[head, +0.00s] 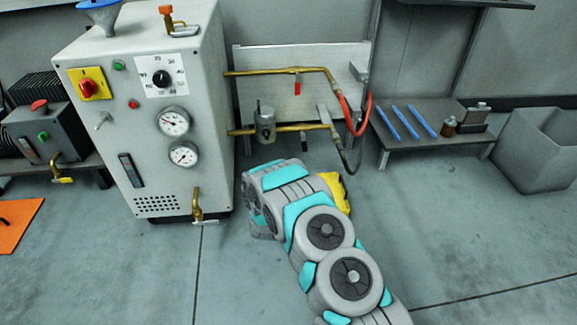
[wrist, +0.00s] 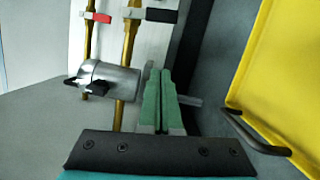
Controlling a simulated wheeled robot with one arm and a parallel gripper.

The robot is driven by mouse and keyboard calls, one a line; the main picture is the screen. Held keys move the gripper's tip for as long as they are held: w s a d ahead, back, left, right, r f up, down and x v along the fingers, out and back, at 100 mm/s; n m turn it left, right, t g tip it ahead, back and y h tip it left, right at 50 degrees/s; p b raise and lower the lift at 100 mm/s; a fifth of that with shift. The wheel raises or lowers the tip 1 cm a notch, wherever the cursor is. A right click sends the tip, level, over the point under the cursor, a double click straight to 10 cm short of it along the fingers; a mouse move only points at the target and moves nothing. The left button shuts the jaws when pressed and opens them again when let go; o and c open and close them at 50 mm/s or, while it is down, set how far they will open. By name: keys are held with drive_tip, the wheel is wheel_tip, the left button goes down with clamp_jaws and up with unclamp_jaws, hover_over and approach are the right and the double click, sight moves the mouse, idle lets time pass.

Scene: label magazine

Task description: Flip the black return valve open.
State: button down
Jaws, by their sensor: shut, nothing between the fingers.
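The black return valve handle (head: 304,142) is on the lower brass pipe (head: 290,128), right of the grey cylindrical fitting (head: 265,122). It hangs down, crosswise to the pipe. In the wrist view the black handle (wrist: 161,15) shows at the top, standing out sideways from its pipe. My gripper (wrist: 159,73) has its green fingers pressed together with nothing between them. They point toward the pipes, beside the fitting and short of the black handle, apparently apart from it. In the head view my arm hides the fingers.
A red handle (head: 297,86) hangs on the upper pipe. A red hose (head: 365,118) bends down at the right. The grey machine (head: 145,110) stands left. A yellow object (head: 338,190) is partly behind my arm; the wrist view shows yellow with a dark handle at right.

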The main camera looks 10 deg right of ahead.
sight(303, 149)
drive_tip(key=w+d+b, duration=0.1)
drive_tip(key=w+d, duration=0.5)
drive_tip(key=w, duration=0.2)
drive_tip(key=shift+r, duration=0.45)
drive_tip(key=shift+d+f+n, duration=0.2)
drive_tip(key=shift+d+n, duration=0.3)
drive_tip(key=shift+n, duration=0.2)
drive_tip(key=shift+d+f+n+t+b, duration=0.1)
drive_tip(key=shift+d+n+t+b, duration=0.4)
drive_tip(key=shift+n, duration=0.5)
drive_tip(key=d+r+n+y, duration=0.1)
drive_tip(key=d+r+n, duration=0.2)
drive_tip(key=d, duration=0.3)
drive_tip(key=shift+d+r+n+t+b, duration=0.3)
drive_tip(key=shift+r+n+t, duration=0.1)
drive_tip(key=shift+n, duration=0.5)
drive_tip(key=shift+r, duration=0.1)
